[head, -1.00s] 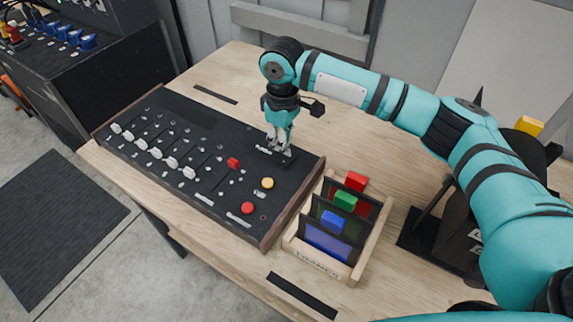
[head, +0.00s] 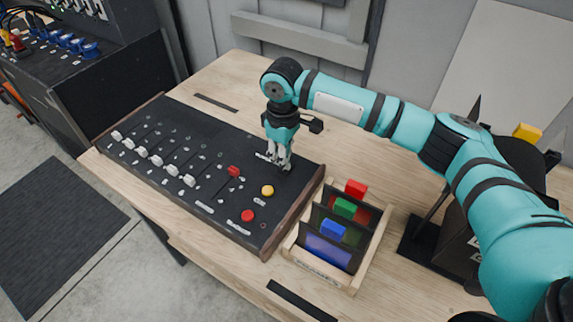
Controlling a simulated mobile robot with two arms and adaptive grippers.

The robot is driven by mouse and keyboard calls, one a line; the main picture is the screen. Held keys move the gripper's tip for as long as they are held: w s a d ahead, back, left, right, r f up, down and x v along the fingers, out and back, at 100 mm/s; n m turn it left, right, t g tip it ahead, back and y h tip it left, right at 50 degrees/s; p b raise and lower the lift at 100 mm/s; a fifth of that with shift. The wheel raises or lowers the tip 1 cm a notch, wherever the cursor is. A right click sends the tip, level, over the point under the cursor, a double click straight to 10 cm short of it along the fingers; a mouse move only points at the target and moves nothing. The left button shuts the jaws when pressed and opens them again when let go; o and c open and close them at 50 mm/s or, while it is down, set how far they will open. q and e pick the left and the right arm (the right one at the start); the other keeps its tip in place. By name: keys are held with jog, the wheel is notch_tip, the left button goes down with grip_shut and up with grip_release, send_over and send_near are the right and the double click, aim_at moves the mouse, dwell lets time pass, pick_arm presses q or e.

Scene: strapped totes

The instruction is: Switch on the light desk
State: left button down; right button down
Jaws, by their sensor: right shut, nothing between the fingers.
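The light desk (head: 215,150) is a black slanted console with wooden end cheeks, lying on the wooden table. It carries a row of white sliders (head: 158,160), a red slider (head: 233,171), a yellow round button (head: 267,190) and a red round button (head: 247,215). My right gripper (head: 279,167) points down at the upper right part of the desk, beside a small white label. Its fingers are shut and empty, at or just above the panel; contact cannot be told. They hide the panel part behind them. My left gripper is out of view.
A wooden rack (head: 335,240) holding dark-framed filters with red, green and blue tabs stands right of the desk. A black stand-like object (head: 450,235) is farther right, partly behind my arm. A black case with blue connectors (head: 75,75) stands at the far left.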

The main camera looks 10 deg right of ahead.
aim_at(284, 170)
jog(key=shift+f, duration=0.1)
dwell(0.7)
jog(key=shift+f, duration=1.15)
dwell(0.4)
notch_tip(284, 170, up, 2)
jog(key=shift+p, duration=1)
notch_tip(284, 170, up, 5)
jog(key=p, duration=0.6)
jog(key=shift+r, duration=0.15)
